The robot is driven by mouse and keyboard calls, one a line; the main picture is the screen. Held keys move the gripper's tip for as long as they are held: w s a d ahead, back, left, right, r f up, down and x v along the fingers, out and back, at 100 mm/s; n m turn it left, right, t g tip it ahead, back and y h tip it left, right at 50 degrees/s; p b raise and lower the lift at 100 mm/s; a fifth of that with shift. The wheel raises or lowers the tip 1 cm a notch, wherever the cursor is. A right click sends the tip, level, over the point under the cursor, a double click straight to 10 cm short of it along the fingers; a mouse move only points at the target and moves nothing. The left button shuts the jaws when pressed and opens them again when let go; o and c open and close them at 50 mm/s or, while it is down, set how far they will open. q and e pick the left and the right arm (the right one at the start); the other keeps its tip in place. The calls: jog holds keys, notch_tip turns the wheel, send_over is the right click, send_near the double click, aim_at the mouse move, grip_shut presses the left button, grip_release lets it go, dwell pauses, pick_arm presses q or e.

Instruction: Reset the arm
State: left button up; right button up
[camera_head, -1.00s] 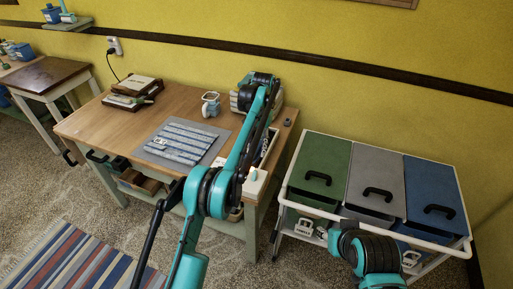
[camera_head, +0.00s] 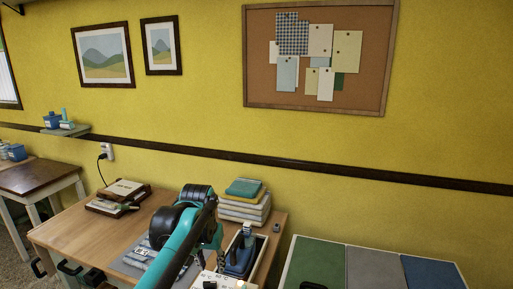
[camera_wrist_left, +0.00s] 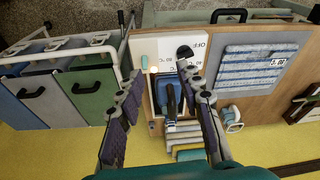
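My left arm (camera_head: 180,250) comes up from the bottom of the head view and reaches over the wooden table (camera_head: 75,228). My left gripper hangs over the table's right part, largely hidden by the arm in that view. In the left wrist view, its two dark fingers stand wide apart, so the left gripper (camera_wrist_left: 157,60) is open, with nothing held between them. A blue iron-like object (camera_wrist_left: 171,98) shows below and between the fingers; it also shows in the head view (camera_head: 241,257). My right gripper is not in view.
Folded towels (camera_head: 245,203) are stacked at the table's back right. A striped cloth (camera_wrist_left: 250,65) lies on a grey mat, near a mug (camera_wrist_left: 232,119). A cart with green (camera_head: 316,264), grey and blue lids stands right. A corkboard (camera_head: 255,60) hangs on the wall.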

pick_arm(q)
jog(key=s+a+f+t, duration=0.1)
jog(key=s+f, duration=0.2)
jog(key=s, duration=0.4)
jog(key=s+a+f+n+t, duration=0.1)
jog(key=s+a+f+t, duration=0.1)
jog(key=s+f, duration=0.2)
jog(key=s+a+f+t, duration=0.1)
jog(key=s+a+f, duration=0.1)
jog(key=s, duration=0.8)
jog(key=shift+s+f+n+t+b, duration=0.15)
jog(key=shift+f+n+t+b, duration=0.25)
jog(key=shift+f, duration=0.25)
